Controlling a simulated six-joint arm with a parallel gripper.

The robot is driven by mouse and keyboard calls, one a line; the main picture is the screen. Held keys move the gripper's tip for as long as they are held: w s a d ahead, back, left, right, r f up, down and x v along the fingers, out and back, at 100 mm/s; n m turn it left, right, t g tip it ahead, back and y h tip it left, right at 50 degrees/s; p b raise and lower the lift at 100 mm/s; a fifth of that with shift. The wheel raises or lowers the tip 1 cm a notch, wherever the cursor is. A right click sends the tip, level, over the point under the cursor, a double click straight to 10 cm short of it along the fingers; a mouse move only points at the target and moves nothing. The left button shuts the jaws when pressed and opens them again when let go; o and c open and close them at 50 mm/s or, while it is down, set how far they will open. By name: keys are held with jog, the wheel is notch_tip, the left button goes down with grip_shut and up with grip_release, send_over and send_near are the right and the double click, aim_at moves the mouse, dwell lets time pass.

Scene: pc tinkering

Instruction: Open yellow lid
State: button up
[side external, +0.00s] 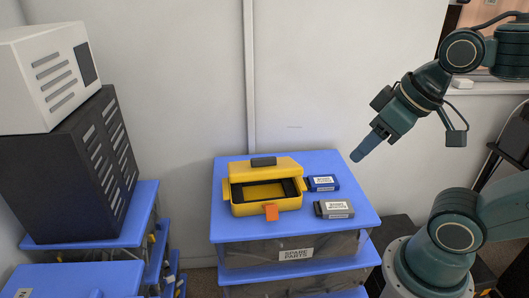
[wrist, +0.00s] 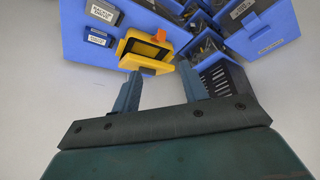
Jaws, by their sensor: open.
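A yellow toolbox (side external: 266,205) with an orange latch (side external: 271,212) sits on the blue top of the storage unit. Its yellow lid (side external: 243,168) with a dark handle (side external: 263,161) is at the back edge, tilted back, and the dark-lined inside shows. The wrist view also shows the toolbox (wrist: 166,37) and its lid (wrist: 138,63), beyond the fingertips. My gripper (side external: 359,155) is up in the air to the right of the toolbox, apart from it. In the wrist view my gripper (wrist: 159,80) has its two fingers spread with nothing between them.
A blue labelled box (side external: 322,183) and a grey labelled box (side external: 334,209) lie right of the toolbox on the blue top (side external: 232,232). A black cabinet with a white case (side external: 45,75) on it stands at the left. The wall is close behind.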

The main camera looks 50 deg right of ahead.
jog(key=shift+w, duration=0.1)
jog(key=c, duration=0.7)
jog(key=shift+w+f, duration=0.1)
jog(key=shift+w, duration=0.1)
grip_shut()
jog(key=w+a+f+n+h, duration=0.2)
jog(key=w+f+n+h, duration=0.1)
jog(key=w+f+n, duration=0.6)
jog(key=w+a+f+n+t+h, duration=0.1)
jog(key=w+a+f+n+h, duration=0.1)
jog(key=w+f+n, duration=0.8)
notch_tip(320, 180, down, 3)
jog(key=n+h, duration=0.1)
jog(key=n, duration=0.7)
jog(key=shift+a+n+t, duration=0.2)
jog(key=shift+n+t, duration=0.1)
